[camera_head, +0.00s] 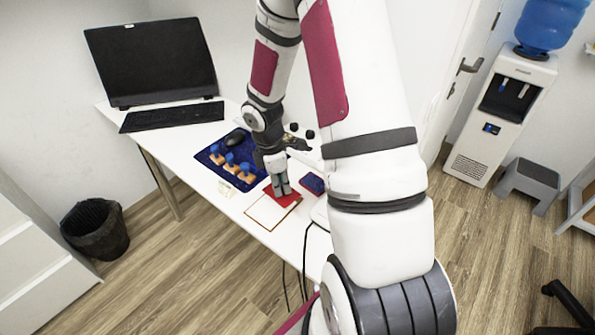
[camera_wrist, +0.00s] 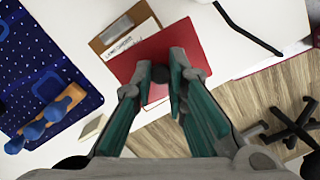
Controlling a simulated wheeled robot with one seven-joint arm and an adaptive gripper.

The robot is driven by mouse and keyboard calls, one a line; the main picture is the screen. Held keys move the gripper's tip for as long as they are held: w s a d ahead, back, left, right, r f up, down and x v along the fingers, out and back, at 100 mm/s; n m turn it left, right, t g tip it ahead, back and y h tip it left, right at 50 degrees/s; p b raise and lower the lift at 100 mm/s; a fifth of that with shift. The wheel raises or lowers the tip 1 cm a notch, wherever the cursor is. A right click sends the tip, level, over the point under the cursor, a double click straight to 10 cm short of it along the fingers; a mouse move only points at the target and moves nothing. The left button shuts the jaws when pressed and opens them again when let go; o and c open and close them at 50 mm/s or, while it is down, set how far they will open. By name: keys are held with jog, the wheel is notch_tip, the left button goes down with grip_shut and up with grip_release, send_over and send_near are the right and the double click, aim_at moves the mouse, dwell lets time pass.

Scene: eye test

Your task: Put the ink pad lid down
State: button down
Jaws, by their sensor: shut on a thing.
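The ink pad lid looks like a flat red square (camera_wrist: 150,50) with a small dark round part (camera_wrist: 160,73) at its middle. It also shows in the head view as a red patch (camera_head: 289,200) under my gripper (camera_head: 281,190). In the wrist view my gripper (camera_wrist: 163,75) is shut on the lid, its fingertips at the dark part. The lid overlaps the edge of a tan-bordered white sheet (camera_head: 268,212). I cannot tell whether the lid touches the surface below. A blue pad with a red edge (camera_head: 312,183), likely the ink pad, lies just right of my gripper.
A keyboard (camera_head: 172,116) and monitor (camera_head: 152,62) stand farther back. The white table's (camera_head: 185,138) front edge is close to the sheet.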

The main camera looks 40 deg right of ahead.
jog(key=a, duration=0.5)
jog(key=n+b, duration=0.1)
jog(key=b, duration=0.5)
send_near(292, 172)
jog(key=shift+s+d+f, duration=0.1)
jog(key=shift+f, duration=1.4)
jog(key=shift+s+d+f, duration=0.1)
jog(key=shift+f, duration=1.35)
jog(key=shift+f, duration=0.15)
jog(key=c, duration=1.6)
grip_release()
jog(key=shift+c, duration=0.2)
jog(key=shift+o, duration=0.3)
